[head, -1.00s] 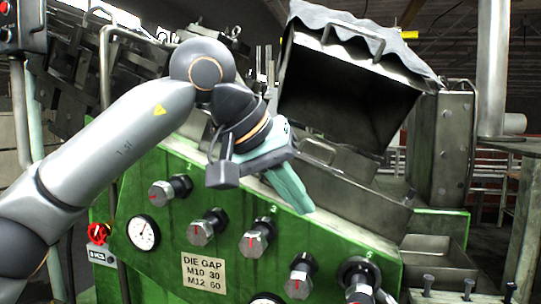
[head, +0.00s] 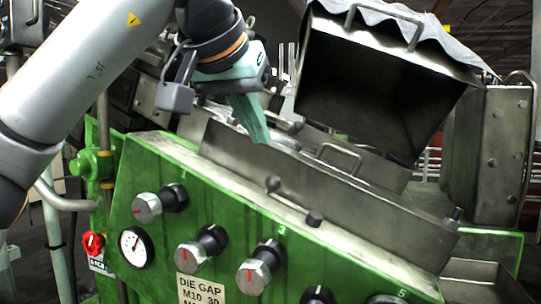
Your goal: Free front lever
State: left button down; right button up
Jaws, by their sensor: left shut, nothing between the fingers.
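A short lever (head: 294,202) lies slanted along the front ledge of the green machine, above the numbered knobs. It has a dark ball knob (head: 273,184) at its upper left end and a dark block at its lower right end. My left gripper (head: 258,132) has teal fingers and points down over the steel trough behind the ledge. It is shut and empty, above the ball knob in the picture and apart from it. My right gripper is not in view.
A large open steel hood (head: 385,85) stands behind at the right. The steel trough (head: 390,228) runs down to the right. A small post (head: 455,215) stands near its right end.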

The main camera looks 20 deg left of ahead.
pick_arm(q)
jog(key=x, duration=0.9)
jog(key=shift+w+f, duration=0.3)
